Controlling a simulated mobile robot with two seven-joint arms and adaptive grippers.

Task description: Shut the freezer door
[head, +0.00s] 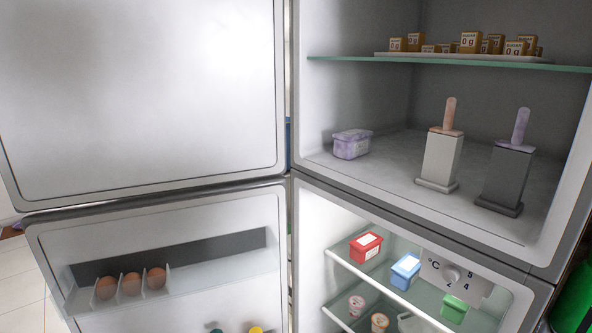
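The freezer door (140,95) is the upper white door on the left. It stands wide open, with its inner face toward me. The freezer compartment (385,185) at the upper right is open and lit dimly. Inside it, a purple tub (352,144) and two popsicle moulds, one light (439,160) and one dark (504,178), stand on the floor. Neither of my grippers shows in the head view.
The lower fridge door (170,240) is open too, with eggs (131,284) in its shelf. The fridge compartment holds a red box (366,246) and a blue box (405,268). A glass shelf (350,59) carries several small boxes. A green object (574,300) is at the lower right edge.

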